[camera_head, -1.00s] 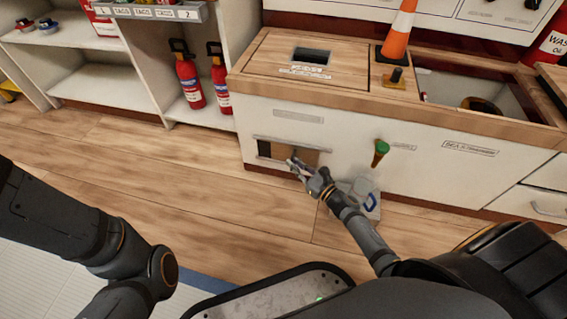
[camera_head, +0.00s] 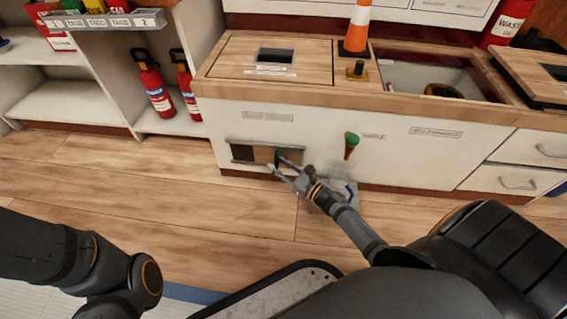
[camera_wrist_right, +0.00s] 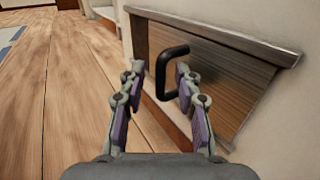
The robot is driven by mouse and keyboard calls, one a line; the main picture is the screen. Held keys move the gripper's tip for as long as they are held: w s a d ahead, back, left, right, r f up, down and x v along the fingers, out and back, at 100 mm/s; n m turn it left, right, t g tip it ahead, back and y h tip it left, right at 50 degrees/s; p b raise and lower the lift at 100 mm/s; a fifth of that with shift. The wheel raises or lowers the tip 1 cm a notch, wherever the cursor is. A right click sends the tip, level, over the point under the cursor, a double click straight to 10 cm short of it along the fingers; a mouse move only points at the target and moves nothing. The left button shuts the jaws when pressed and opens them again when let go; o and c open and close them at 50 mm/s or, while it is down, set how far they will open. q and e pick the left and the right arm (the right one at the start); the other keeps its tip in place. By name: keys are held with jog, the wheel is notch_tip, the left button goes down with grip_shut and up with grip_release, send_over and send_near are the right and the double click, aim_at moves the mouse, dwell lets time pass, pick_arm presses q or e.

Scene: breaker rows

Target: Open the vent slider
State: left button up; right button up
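The vent slider (camera_wrist_right: 232,85) is a brown wood-grained panel low on the white cabinet front, between grey rails. A black bent handle (camera_wrist_right: 168,70) stands out from the panel. My right gripper (camera_head: 277,164) is at the vent; in the right wrist view its fingers (camera_wrist_right: 159,72) are apart on either side of the handle, with a gap on the left. My left gripper is out of view.
A green-topped handle (camera_head: 351,143) is on the cabinet to the right, above a pale clear container (camera_head: 342,183) on the floor. Two red extinguishers (camera_head: 155,88) stand on the shelf at left. An orange cone (camera_head: 358,25) is on the counter. The floor before the vent is clear.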

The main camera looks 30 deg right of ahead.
jog(key=v, duration=1.2)
jog(key=shift+f, duration=0.1)
